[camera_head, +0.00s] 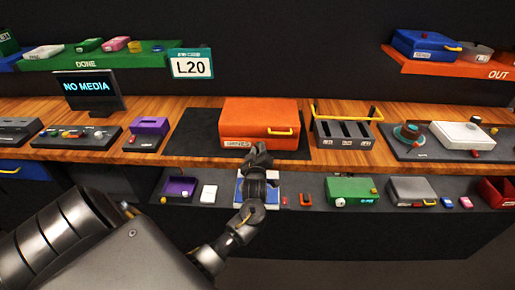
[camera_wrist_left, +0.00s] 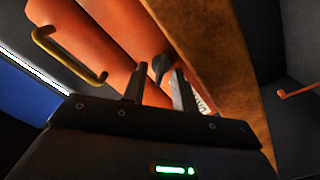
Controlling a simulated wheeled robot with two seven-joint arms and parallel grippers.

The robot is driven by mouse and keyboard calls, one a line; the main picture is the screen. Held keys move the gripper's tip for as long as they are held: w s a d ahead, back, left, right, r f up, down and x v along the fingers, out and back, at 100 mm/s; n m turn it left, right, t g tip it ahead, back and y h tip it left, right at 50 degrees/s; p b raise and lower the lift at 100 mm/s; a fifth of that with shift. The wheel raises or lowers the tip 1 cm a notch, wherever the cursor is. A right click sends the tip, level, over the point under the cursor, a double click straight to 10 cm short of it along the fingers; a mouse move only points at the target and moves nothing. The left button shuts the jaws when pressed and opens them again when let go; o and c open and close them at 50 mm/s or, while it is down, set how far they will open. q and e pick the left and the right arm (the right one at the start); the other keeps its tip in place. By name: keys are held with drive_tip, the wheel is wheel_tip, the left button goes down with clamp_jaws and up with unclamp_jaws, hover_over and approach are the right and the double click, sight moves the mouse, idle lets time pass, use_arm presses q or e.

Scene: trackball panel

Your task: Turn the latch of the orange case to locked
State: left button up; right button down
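The orange case (camera_head: 260,115) lies on a dark mat on the wooden counter, its front facing me. Its yellow handle (camera_head: 283,132) is on the right of the front and also shows in the left wrist view (camera_wrist_left: 70,58). A white label is low on the left. My left gripper (camera_head: 259,152) is at the middle of the case front and hides that part in the head view. In the left wrist view, its fingers (camera_wrist_left: 158,88) are apart. A small dark latch (camera_wrist_left: 160,66) shows beyond and between the fingertips; I cannot tell whether they touch it. My right gripper is not in view.
A slotted holder (camera_head: 342,132) with a yellow handle stands close to the right of the case. A purple box (camera_head: 148,134) and a NO MEDIA screen (camera_head: 92,90) are to the left. A lower shelf holds several small boxes, including a green one (camera_head: 350,189).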

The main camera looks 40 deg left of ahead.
use_arm(q)
drive_tip(key=shift+w+a, duration=0.2)
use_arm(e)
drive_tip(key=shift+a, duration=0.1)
use_arm(q)
drive_tip(key=c, duration=0.6)
drive_tip(key=shift+f, duration=0.1)
clamp_jaws()
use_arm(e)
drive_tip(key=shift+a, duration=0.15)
